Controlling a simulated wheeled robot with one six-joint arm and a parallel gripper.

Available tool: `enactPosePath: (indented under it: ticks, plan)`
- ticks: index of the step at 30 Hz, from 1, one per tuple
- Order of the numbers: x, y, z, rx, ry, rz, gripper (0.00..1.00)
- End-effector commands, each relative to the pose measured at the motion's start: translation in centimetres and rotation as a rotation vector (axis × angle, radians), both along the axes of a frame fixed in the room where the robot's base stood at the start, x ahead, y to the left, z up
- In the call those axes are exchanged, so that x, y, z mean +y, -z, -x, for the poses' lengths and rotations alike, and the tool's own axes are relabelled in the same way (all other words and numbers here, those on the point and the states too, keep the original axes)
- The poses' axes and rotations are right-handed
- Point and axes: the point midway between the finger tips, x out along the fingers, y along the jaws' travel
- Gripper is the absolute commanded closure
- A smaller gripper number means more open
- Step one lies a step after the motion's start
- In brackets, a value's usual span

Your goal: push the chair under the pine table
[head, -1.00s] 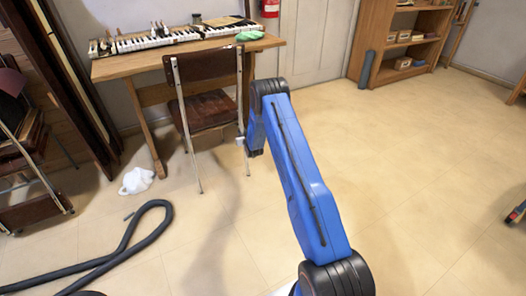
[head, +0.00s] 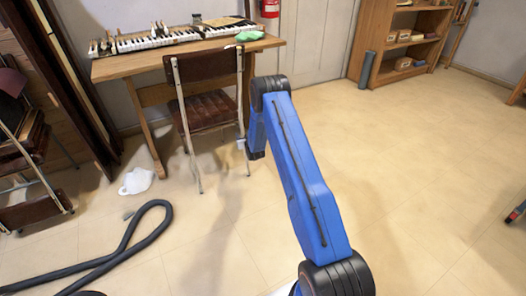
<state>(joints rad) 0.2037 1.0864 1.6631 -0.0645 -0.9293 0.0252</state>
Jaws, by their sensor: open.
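The chair (head: 209,66) has a dark brown back and seat on pale metal legs. It stands upright in front of the pine table (head: 120,68), its back toward me and its far part partly beneath the tabletop. My gripper (head: 241,145) is low by the chair's right rear leg, at the end of my blue arm. It looks close to that leg; I cannot tell if it touches. The fingers are small here and partly hidden by my arm. Nothing shows held in them.
A keyboard (head: 170,38) and a green cloth (head: 249,36) lie on the table. A white crumpled item (head: 137,181) and a dark hose (head: 125,245) lie on the floor at left. A wooden shelf (head: 417,50) stands at the back right.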

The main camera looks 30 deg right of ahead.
Motion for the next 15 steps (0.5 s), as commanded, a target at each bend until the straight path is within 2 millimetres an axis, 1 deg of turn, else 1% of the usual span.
enactPosePath:
  ticks: [15]
  plan:
    - [0.6,0.0,4.1,0.000,0.000,0.000,0.53]
